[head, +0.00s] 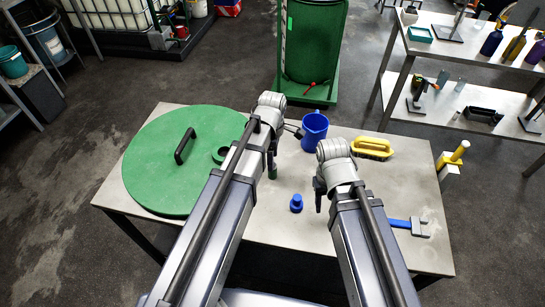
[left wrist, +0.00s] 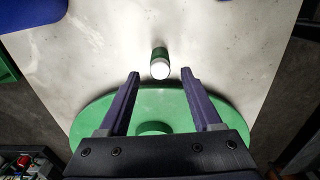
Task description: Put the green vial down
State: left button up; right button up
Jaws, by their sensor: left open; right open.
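The green vial (head: 272,172) is on the grey table, just right of the round green lid. In the left wrist view the vial (left wrist: 160,54) shows a pale round top and a green body, and it looks upright on the table top. My left gripper (head: 272,154) is above it, pointing down and open. In the wrist view its two fingers (left wrist: 160,74) are spread, one on each side of the vial, with clear gaps. My right gripper (head: 319,199) is open and empty over the table, right of the small blue piece.
The green lid (head: 150,177) with a black handle covers the table's left part. A blue jug (head: 314,131), a small blue piece (head: 296,203), a yellow brush (head: 373,147) and a blue-handled tool (head: 409,226) stand or lie on the table (head: 270,222). A green column (head: 314,45) stands behind.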

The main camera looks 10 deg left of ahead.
pick_arm(q)
notch_tip(320, 180, up, 6)
jog(key=p, duration=0.4)
jog(key=shift+p, duration=0.4)
